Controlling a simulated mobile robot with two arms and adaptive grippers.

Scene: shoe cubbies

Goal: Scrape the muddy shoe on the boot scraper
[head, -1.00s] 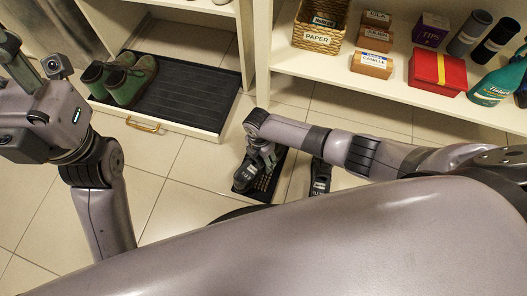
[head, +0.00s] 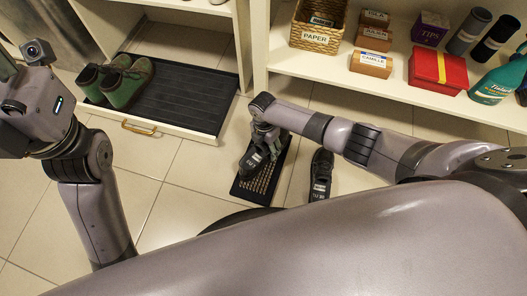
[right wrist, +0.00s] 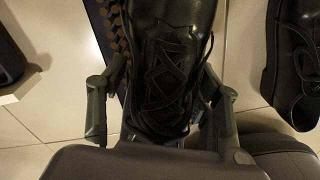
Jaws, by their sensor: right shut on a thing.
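A black lace-up shoe (head: 252,161) is in my right gripper (head: 264,137), over the far part of the boot scraper (head: 244,192), a dark mat with tan bristles. In the right wrist view the two fingers (right wrist: 160,112) close on both sides of the shoe's laced front (right wrist: 168,75). The scraper's bristles (right wrist: 112,30) show at its left. I cannot tell whether the sole touches the bristles, and no mud is clearly visible. The matching black shoe (head: 321,172) stands on the floor to the right. My left gripper (head: 8,105) is at the left edge, its fingers not clearly shown.
A pulled-out tray (head: 185,92) at the left holds green shoes (head: 128,84). A shelf at the back right carries a basket (head: 317,38), boxes, a red box (head: 438,70) and bottles. Tiled floor is clear left of the scraper.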

